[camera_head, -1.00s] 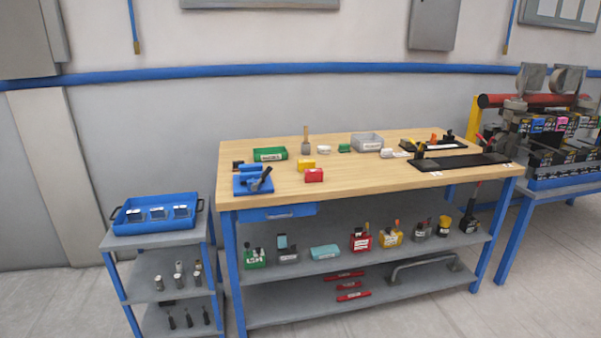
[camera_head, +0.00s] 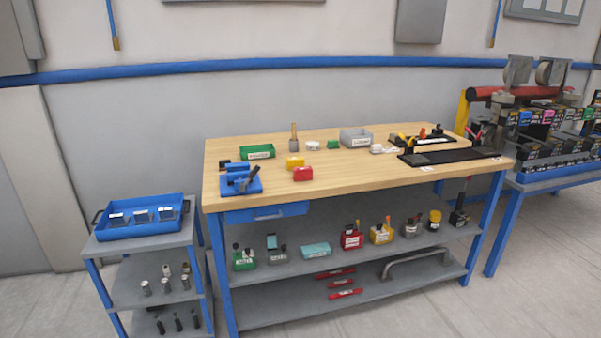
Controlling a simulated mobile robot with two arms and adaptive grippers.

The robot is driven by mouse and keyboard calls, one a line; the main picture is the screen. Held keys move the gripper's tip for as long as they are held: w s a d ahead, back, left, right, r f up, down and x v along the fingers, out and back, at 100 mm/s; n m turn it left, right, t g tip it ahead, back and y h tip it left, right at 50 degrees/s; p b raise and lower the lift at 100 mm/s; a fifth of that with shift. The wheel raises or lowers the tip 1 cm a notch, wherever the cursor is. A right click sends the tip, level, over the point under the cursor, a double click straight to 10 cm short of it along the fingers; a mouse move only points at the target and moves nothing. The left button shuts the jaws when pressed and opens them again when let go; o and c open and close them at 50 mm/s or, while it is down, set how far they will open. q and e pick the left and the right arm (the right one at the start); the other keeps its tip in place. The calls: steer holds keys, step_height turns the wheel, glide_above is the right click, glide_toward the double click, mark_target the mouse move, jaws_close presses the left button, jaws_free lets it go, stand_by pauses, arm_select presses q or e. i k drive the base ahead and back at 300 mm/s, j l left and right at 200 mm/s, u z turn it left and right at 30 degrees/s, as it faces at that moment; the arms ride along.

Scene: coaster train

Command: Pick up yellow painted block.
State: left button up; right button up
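The yellow painted block (camera_head: 295,162) sits on the wooden top of the workbench (camera_head: 350,182), left of its middle. A red block (camera_head: 302,174) stands just in front of it, close by, partly overlapping it in the view. A green tray (camera_head: 257,152) lies behind and to its left. A small green block (camera_head: 333,144) is behind and to its right. Neither of my grippers shows in the head view.
A blue vise-like tool (camera_head: 241,182) stands at the bench's front left corner. A grey bin (camera_head: 356,137) and a black mat (camera_head: 450,157) are further right. A cart with a blue tray (camera_head: 142,230) stands left. Floor shows at lower right.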

mark_target(290, 162)
steer(key=i+j, duration=0.15)
steer(key=i, duration=0.6)
steer(key=i+j, duration=0.15)
steer(key=i, duration=0.6)
steer(key=u, duration=0.05)
